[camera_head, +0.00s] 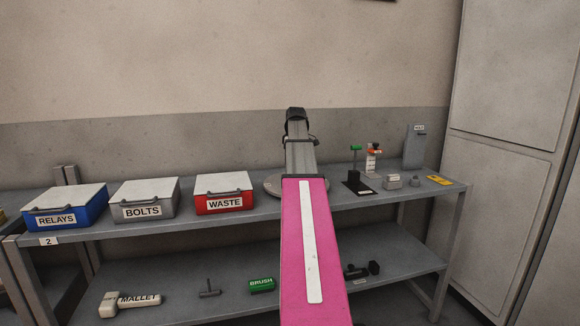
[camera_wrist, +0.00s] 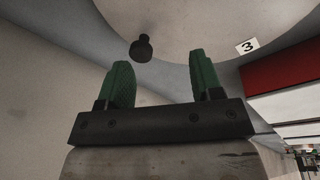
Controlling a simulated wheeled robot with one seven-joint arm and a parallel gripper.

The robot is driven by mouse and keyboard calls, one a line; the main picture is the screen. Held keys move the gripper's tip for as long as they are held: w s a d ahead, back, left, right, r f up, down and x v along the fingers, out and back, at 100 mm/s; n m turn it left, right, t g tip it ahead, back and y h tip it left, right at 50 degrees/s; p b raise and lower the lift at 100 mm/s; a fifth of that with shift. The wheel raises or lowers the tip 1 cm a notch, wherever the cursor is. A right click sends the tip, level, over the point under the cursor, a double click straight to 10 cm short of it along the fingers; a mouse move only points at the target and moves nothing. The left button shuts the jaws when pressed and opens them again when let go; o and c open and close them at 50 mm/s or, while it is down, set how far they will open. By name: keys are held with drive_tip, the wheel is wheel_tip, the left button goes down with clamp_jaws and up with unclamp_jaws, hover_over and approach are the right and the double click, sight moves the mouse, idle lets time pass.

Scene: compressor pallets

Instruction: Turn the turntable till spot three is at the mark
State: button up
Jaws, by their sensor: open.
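The turntable (camera_head: 271,186) is a grey disc on the upper shelf, mostly hidden behind my arm in the head view. In the wrist view the turntable (camera_wrist: 200,22) fills the top as a pale round plate. A white label reading 3 (camera_wrist: 247,46) sits near its edge at the right. A black knob (camera_wrist: 141,48) shows on the left, just beyond the fingers. My gripper (camera_wrist: 160,68) is open with green fingers apart and nothing between them. I cannot tell whether a finger touches the knob. The mark is not seen in either view.
A blue RELAYS box (camera_head: 65,207), grey BOLTS box (camera_head: 145,200) and red WASTE box (camera_head: 223,193) stand left on the upper shelf (camera_head: 262,214). A green-topped stand (camera_head: 356,170) and small parts are right.

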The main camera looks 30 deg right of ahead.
drive_tip(key=w+d+r+m+t+y, duration=0.2)
drive_tip(key=d+r, duration=0.2)
drive_tip(key=shift+y, duration=0.3)
drive_tip(key=x, duration=1)
drive_tip(key=shift+s+a+f, duration=0.1)
drive_tip(key=shift+a+f, duration=0.25)
drive_tip(key=shift+c, duration=0.2)
clamp_jaws()
